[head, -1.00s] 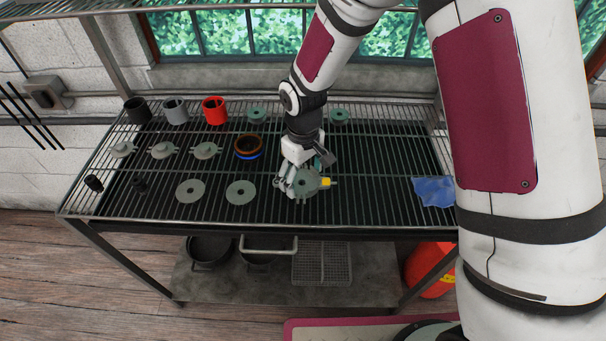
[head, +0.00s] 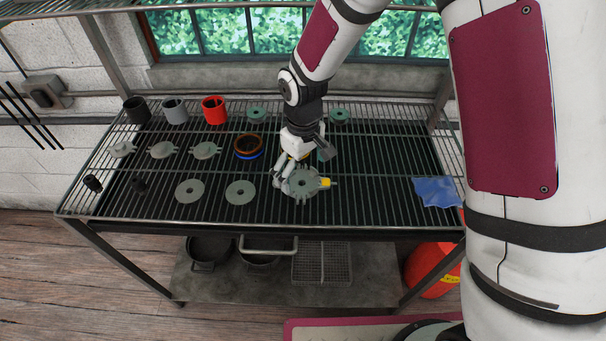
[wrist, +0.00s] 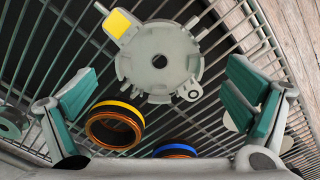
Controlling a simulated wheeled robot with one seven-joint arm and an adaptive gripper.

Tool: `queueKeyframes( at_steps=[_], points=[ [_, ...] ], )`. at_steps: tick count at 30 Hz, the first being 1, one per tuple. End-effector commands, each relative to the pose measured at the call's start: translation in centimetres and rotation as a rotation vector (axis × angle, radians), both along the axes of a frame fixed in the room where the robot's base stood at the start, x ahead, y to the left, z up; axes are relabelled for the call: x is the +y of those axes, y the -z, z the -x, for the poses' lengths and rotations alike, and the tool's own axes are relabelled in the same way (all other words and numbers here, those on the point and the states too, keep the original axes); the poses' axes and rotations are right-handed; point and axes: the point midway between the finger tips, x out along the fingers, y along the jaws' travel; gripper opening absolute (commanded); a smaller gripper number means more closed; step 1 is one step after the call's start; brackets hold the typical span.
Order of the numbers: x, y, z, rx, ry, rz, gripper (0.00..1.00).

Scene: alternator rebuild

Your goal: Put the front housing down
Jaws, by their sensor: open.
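The front housing (head: 303,183) is a grey-green lobed disc with a central hole and a yellow block on one side. It lies on the wire-rack bench top, right of two flat discs. It also shows in the wrist view (wrist: 155,65), resting on the rack bars. My gripper (wrist: 163,92) is open, with teal-padded fingers apart and nothing held between them. In the head view my gripper (head: 302,168) is just behind the housing, one finger close to its left edge; I cannot tell whether they touch. The hand hides part of the rack behind.
A yellow-rimmed ring (wrist: 115,124) and a blue-rimmed ring (wrist: 175,150) show near the gripper. Two flat discs (head: 240,192) (head: 190,190) lie left. Cups, including a red one (head: 214,109), stand at the back. A blue cloth (head: 437,191) lies right; rack between it and the housing is clear.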

Motion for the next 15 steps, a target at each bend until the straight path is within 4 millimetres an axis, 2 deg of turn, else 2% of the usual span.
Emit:
queueKeyframes(
  at_steps=[9,15],
  points=[
    [0.0,-6.5,-0.2,-0.005,0.001,-0.001,0.96],
    [0.0,-9.2,-0.1,-0.001,-0.001,0.000,0.96]
  ],
)
